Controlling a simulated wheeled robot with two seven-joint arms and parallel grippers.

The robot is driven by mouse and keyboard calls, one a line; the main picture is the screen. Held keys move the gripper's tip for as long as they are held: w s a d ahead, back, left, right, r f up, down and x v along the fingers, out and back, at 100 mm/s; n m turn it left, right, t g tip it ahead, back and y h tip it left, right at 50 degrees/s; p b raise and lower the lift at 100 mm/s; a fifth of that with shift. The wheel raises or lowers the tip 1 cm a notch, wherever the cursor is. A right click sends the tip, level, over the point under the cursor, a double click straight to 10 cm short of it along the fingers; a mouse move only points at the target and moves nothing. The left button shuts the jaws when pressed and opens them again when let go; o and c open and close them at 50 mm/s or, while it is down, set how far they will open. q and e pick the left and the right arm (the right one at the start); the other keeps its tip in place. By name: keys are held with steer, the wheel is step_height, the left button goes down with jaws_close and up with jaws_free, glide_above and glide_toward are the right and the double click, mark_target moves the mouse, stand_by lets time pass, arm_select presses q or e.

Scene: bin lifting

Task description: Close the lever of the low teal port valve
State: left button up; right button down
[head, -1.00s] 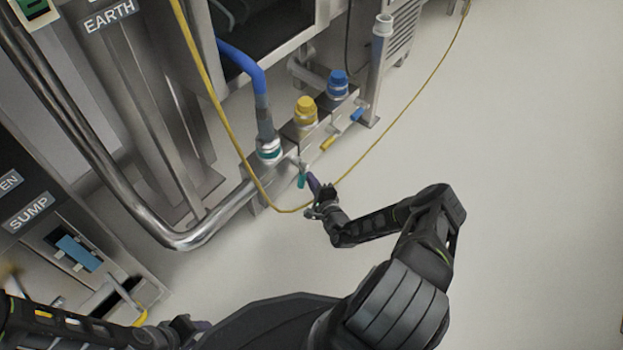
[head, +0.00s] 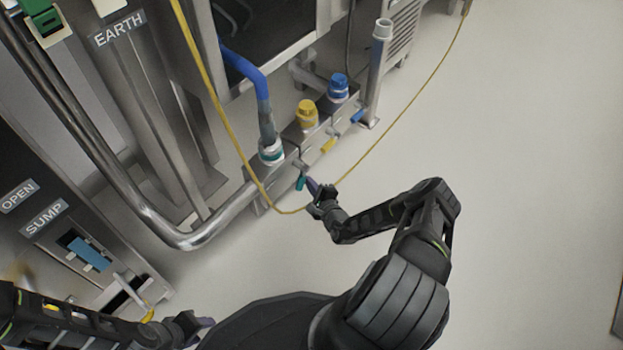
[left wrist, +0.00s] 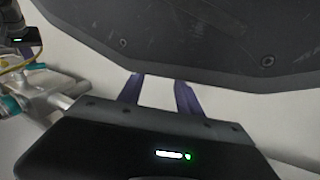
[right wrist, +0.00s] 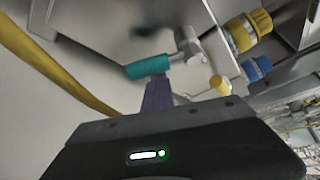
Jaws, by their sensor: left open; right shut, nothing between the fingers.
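The low teal port (head: 271,152) has a teal ring with a blue hose on top. Its teal lever (head: 300,183) hangs at the front of the metal block, and it shows in the right wrist view (right wrist: 147,67) as a teal grip on a metal stem. My right gripper (head: 313,186) is beside the lever; its shut purple fingers (right wrist: 158,93) are empty, with their tips at the lever's edge. I cannot tell whether they touch it. My left gripper (head: 207,323) is open and empty, low at the left, away from the valve; its fingers show in the left wrist view (left wrist: 157,92).
Yellow (head: 307,114) and blue (head: 338,87) capped ports, with yellow (head: 328,145) and blue (head: 357,116) levers, stand farther along the block. A yellow cable (head: 390,135) loops past my right gripper. A SUMP panel (head: 45,218) is at left. The floor at right is open.

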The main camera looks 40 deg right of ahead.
mark_target(300, 183)
steer(key=a+m+p, duration=0.1)
steer(key=r+g+y+p, duration=0.1)
steer(key=p, duration=0.1)
steer(key=shift+s+a+r+m, duration=0.1)
steer(key=shift+a+m, duration=0.25)
steer(key=shift+m, duration=0.05)
steer(key=shift+a+r+m+g+y+p, duration=0.1)
steer(key=shift+a+m+g+y+p, duration=0.2)
steer(key=shift+m+y+p, duration=0.25)
steer(key=shift+s+a+r+m+g+y, duration=0.2)
steer(key=shift+a+m+g+y, duration=0.1)
steer(key=shift+m+y, duration=0.2)
arm_select(q)
step_height(300, 183, up, 6)
steer(key=s+p, duration=0.1)
steer(key=shift+r, duration=0.2)
arm_select(e)
steer(key=r+m+y, duration=0.1)
steer(key=a+r+m+g+y, duration=0.1)
steer(key=shift+m+y, duration=0.25)
steer(key=shift+m, duration=0.1)
arm_select(q)
steer(key=shift+a, duration=0.1)
arm_select(e)
steer(key=shift+r, duration=0.15)
steer(key=shift+d, duration=0.1)
